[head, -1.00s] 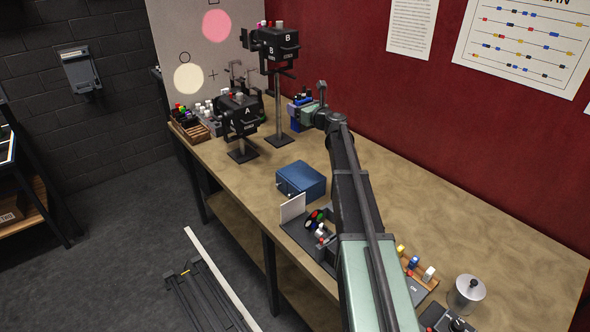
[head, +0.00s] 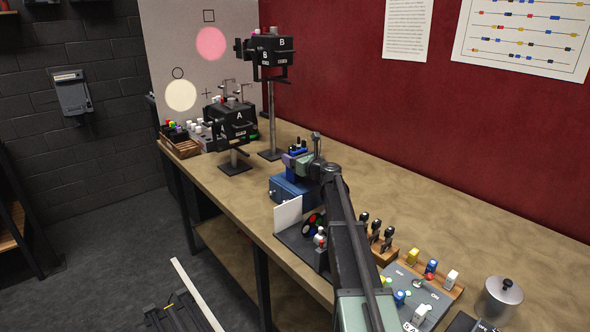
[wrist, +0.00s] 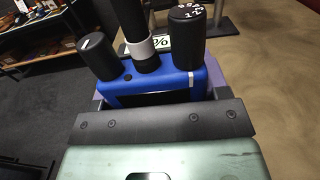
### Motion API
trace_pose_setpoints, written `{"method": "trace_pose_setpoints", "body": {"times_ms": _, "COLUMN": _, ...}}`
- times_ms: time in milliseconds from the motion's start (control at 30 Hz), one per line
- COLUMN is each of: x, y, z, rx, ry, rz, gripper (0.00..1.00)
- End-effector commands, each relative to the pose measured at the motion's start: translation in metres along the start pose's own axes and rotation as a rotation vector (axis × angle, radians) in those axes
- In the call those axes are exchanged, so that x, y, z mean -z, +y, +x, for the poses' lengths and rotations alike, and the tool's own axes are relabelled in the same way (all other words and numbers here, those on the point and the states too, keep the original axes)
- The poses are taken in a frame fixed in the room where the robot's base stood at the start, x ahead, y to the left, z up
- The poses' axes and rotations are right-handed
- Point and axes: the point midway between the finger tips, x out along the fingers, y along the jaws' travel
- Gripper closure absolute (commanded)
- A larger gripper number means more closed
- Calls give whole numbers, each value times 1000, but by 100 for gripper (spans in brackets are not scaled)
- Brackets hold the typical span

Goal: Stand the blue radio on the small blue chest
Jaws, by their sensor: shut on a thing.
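The blue radio (wrist: 155,85) has black knobs and a thick dark antenna on top and fills the middle of the wrist view. My gripper (head: 297,161) is shut on it. In the head view the radio (head: 299,151) is mostly hidden by my gripper, with its dark knobs showing upright. The small blue chest (head: 283,188) stands on the workbench with its lid closed. My gripper and the radio are over or just behind the chest in the head view. I cannot tell whether the radio touches the lid. The chest cannot be made out in the wrist view.
Two black lamp heads marked A (head: 234,120) and B (head: 272,52) stand on posts behind. A white card (head: 287,215) and a dark tray of coloured parts stand in front of the chest. The workbench (head: 440,215) is bare along the red wall.

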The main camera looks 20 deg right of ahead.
Motion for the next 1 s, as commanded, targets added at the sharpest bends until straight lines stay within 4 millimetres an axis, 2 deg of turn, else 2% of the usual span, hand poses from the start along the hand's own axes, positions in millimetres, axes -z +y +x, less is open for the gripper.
{"method": "trace_pose_setpoints", "body": {"times_ms": 33, "x": 5, "y": 0, "z": 0, "rx": 0, "ry": 0, "rz": 0, "gripper": 61}}
{"method": "trace_pose_setpoints", "body": {"times_ms": 67, "x": 3, "y": 0, "z": 0, "rx": 0, "ry": 0, "rz": 0, "gripper": 65}}
{"method": "trace_pose_setpoints", "body": {"times_ms": 333, "x": 6, "y": 0, "z": 0, "rx": 0, "ry": 0, "rz": 0, "gripper": 65}}
{"method": "trace_pose_setpoints", "body": {"times_ms": 367, "x": 5, "y": 0, "z": 0, "rx": 0, "ry": 0, "rz": 0, "gripper": 29}}
{"method": "trace_pose_setpoints", "body": {"times_ms": 500, "x": 4, "y": 0, "z": 0, "rx": 0, "ry": 0, "rz": 0, "gripper": 8}}
{"method": "trace_pose_setpoints", "body": {"times_ms": 733, "x": 4, "y": 0, "z": 0, "rx": 0, "ry": 0, "rz": 0, "gripper": 7}}
{"method": "trace_pose_setpoints", "body": {"times_ms": 833, "x": -3, "y": 0, "z": 0, "rx": 0, "ry": 0, "rz": 0, "gripper": 7}}
{"method": "trace_pose_setpoints", "body": {"times_ms": 1000, "x": 1, "y": 2, "z": -35, "rx": 2, "ry": 0, "rz": 0, "gripper": 7}}
